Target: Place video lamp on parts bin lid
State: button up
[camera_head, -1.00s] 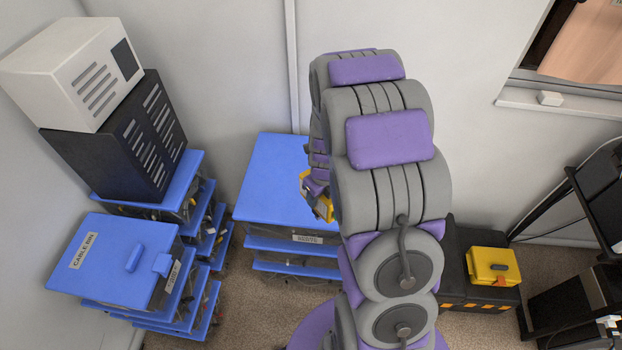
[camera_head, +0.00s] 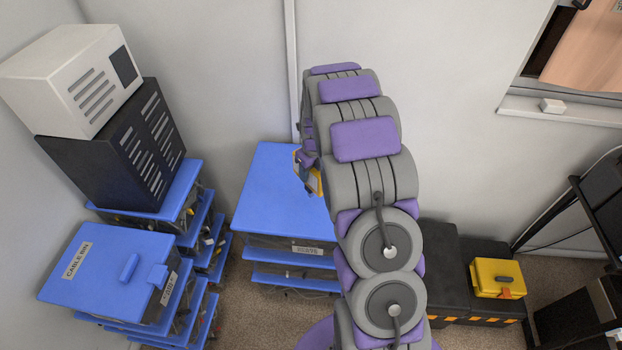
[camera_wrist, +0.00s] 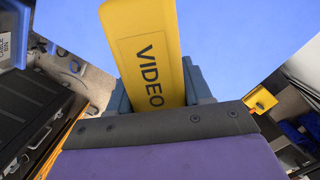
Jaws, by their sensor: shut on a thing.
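The yellow video lamp (camera_wrist: 143,50), marked VIDEO, is between the fingers of my gripper (camera_wrist: 160,92) in the wrist view. My gripper is shut on it. A blue bin lid (camera_wrist: 240,40) fills the background behind the lamp. In the head view, my gripper (camera_head: 308,168) and a yellow bit of the lamp (camera_head: 314,182) show at the left edge of my arm, in front of the middle blue lid (camera_head: 275,195). My arm hides the lid's right part and most of the lamp. I cannot tell whether the lamp touches the lid.
A blue cable bin (camera_head: 105,275) stands at the left. Behind it, a dark case (camera_head: 115,145) and white case (camera_head: 75,80) are stacked on another blue bin. A yellow box (camera_head: 497,277) sits on a black case at the right. The visible middle lid is clear.

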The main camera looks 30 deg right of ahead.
notch_tip(320, 180, down, 4)
jog(key=shift+r+b, duration=0.2)
jog(key=shift+b, duration=0.35)
jog(key=o, duration=1.3)
